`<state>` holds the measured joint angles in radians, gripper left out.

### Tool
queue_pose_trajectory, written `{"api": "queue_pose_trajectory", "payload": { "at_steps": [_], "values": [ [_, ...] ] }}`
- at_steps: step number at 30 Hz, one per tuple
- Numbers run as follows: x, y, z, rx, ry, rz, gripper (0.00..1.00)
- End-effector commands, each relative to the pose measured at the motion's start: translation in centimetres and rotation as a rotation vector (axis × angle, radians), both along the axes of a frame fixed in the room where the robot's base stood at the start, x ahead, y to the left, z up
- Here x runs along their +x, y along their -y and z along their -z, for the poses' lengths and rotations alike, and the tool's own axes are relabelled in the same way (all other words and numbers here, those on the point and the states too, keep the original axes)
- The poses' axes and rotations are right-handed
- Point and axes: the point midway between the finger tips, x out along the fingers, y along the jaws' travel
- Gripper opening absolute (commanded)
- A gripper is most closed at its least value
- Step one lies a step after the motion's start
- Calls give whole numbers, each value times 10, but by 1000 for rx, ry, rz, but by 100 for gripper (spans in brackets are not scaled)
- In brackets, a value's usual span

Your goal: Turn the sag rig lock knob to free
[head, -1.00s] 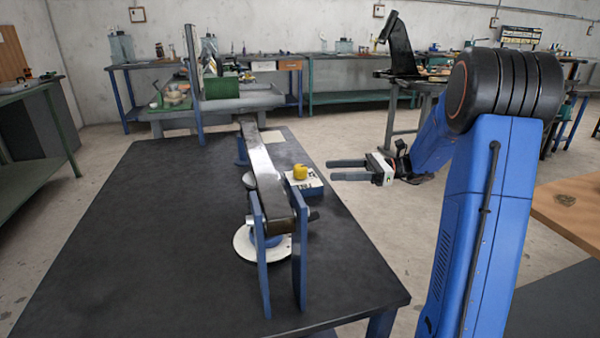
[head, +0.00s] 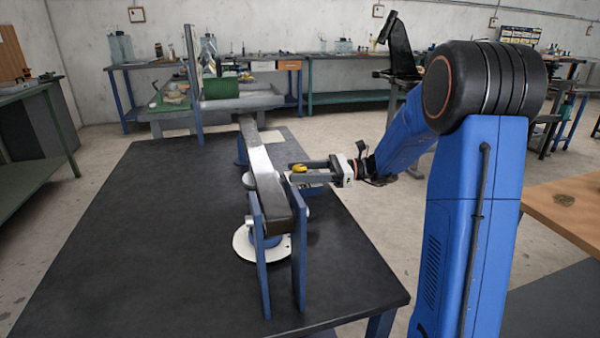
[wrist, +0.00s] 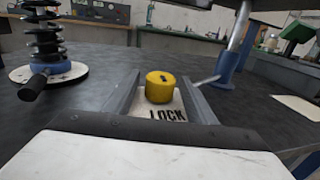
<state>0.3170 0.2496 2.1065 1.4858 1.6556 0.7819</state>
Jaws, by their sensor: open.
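The yellow lock knob (wrist: 160,87) stands on a pale plate (wrist: 152,102) marked LOCK in the wrist view. A dark mark shows on top of the knob. In the head view the knob (head: 299,169) is partly covered by my gripper. My gripper (head: 297,170) is open, with its two fingers on either side of the knob. The wrist view shows the fingers (wrist: 160,90) reaching along both sides of it with a gap; I cannot tell whether either touches. The sag rig's long metal beam (head: 262,175) lies just left of the gripper.
Two blue upright plates (head: 299,262) stand at the beam's near end above a white disc. A coil spring (wrist: 43,42) on a round base with a black handle (wrist: 32,88) stands left in the wrist view. The dark tabletop (head: 130,250) is clear at left.

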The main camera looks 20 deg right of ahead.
Motion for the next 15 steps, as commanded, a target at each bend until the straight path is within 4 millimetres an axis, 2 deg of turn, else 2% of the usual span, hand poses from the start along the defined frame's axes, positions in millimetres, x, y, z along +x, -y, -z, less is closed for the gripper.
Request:
{"api": "queue_pose_trajectory", "payload": {
  "at_steps": [3, 4, 6, 9, 15],
  "values": [
    [0, 0, 0, 0, 0, 0, 51],
    [0, 0, 0, 0, 0, 0, 46],
    [0, 0, 0, 0, 0, 0, 29],
    [0, 0, 0, 0, 0, 0, 10],
    [0, 0, 0, 0, 0, 7, 10]
  ]
}}
